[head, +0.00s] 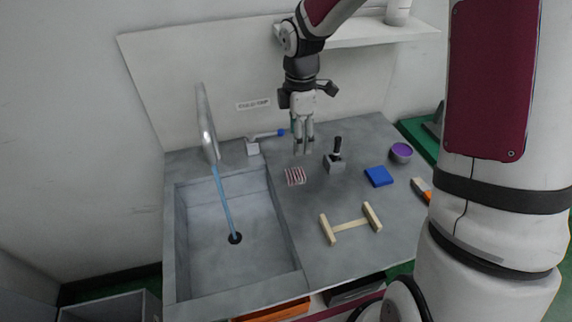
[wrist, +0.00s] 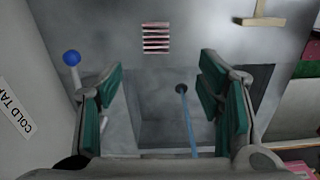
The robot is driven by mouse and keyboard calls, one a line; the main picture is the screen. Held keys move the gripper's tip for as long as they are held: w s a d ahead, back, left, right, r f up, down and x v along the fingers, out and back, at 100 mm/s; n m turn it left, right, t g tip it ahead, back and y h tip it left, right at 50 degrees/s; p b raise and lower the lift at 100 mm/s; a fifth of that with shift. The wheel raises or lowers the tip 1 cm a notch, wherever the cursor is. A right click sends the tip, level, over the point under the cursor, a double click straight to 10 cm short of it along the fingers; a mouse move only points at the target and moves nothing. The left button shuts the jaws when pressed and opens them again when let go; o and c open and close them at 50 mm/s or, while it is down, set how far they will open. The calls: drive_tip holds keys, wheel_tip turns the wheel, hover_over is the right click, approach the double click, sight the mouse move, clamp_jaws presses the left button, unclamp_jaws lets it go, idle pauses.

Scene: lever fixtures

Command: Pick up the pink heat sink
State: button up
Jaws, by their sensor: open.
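The pink heat sink (head: 295,176), a small striped block with pink and pale fins, lies flat on the grey counter just right of the sink basin. In the wrist view the heat sink (wrist: 156,38) shows at the top centre, beyond the fingertips. My gripper (head: 302,150) hangs fingers down above the counter, behind the heat sink and apart from it. In the wrist view my gripper (wrist: 160,75) has its two green-padded fingers spread wide with nothing between them.
A blue-knobbed tap lever (head: 268,135) stands behind the basin (head: 215,210), where blue water (head: 224,200) runs to the drain. A black-handled lever (head: 336,157), blue block (head: 379,176), purple bowl (head: 401,152) and pale wooden piece (head: 350,224) are to the right.

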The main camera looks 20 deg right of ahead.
hover_over(295, 173)
drive_tip(key=f, duration=0.9)
drive_tip(key=shift+s, duration=0.25)
drive_tip(key=shift+w+f+p, duration=0.15)
drive_tip(key=shift+f+p, duration=0.05)
drive_tip(key=shift+f, duration=1.1)
drive_tip(key=shift+w+f+p, duration=0.1)
drive_tip(key=shift+f+p, duration=0.1)
drive_tip(key=shift+f, duration=1.1)
drive_tip(key=c, duration=1.2)
